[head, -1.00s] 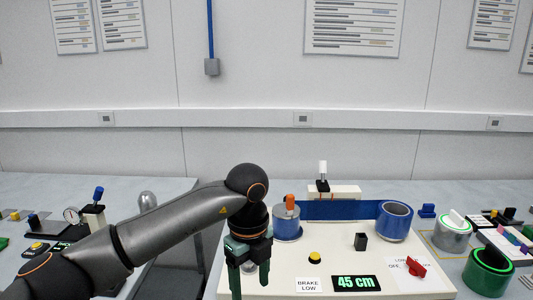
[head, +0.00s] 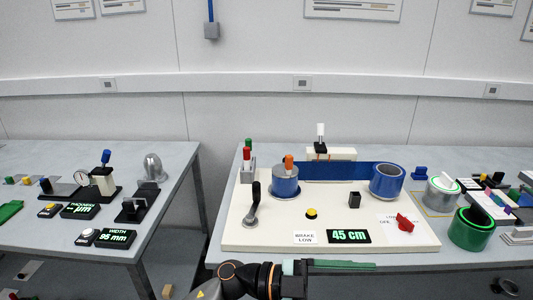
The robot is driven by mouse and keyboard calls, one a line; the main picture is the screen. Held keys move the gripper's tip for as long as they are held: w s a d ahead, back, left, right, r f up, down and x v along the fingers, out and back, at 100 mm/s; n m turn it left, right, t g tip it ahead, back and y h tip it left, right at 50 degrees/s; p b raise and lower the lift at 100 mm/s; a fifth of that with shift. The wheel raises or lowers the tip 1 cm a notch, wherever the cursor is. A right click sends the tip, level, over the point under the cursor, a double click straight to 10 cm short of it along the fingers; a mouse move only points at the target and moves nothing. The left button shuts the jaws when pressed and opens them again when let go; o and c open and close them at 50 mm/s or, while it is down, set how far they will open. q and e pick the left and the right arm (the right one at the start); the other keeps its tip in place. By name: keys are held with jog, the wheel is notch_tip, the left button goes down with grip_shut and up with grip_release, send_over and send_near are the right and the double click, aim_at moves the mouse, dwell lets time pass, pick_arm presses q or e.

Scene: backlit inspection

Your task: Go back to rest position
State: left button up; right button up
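My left gripper (head: 340,265) shows at the bottom centre, in front of the board's front edge. It points right and lies level. Only one long green finger is clear, so its opening cannot be told. My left arm (head: 235,278) comes in low from the bottom edge. Nothing visible is held. My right gripper is not in view.
A white board (head: 270,228) on the right table carries blue tape rolls (head: 388,181), a black lever (head: 252,205), a yellow button (head: 311,213), a red knob (head: 404,223) and a "45 cm" display (head: 348,236). A gap separates it from the left table (head: 165,220).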

pick_arm(q)
jog(key=w+a+f+n+t+y, duration=0.45)
jog(key=a+f+n+t, duration=0.25)
jog(key=a+n+t, duration=0.3)
jog(key=w+a+f+n+t+y, duration=0.3)
jog(key=a+f+n+t+y, duration=0.25)
jog(key=a+n+t, duration=0.45)
jog(key=s+a+f+n+g+y, duration=0.3)
jog(key=s+a+f, duration=0.2)
jog(key=s+f, duration=0.3)
jog(key=s+a+f+n+g+y+p, duration=0.1)
jog(key=s+a+f+n+g+y, duration=0.2)
jog(key=s+a+f, duration=0.3)
jog(key=s+f+y, duration=0.1)
jog(key=s+f, duration=0.2)
jog(key=f, duration=0.3)
jog(key=shift+s+f+g, duration=0.15)
jog(key=shift+f+g, duration=0.2)
jog(key=shift+g, duration=0.05)
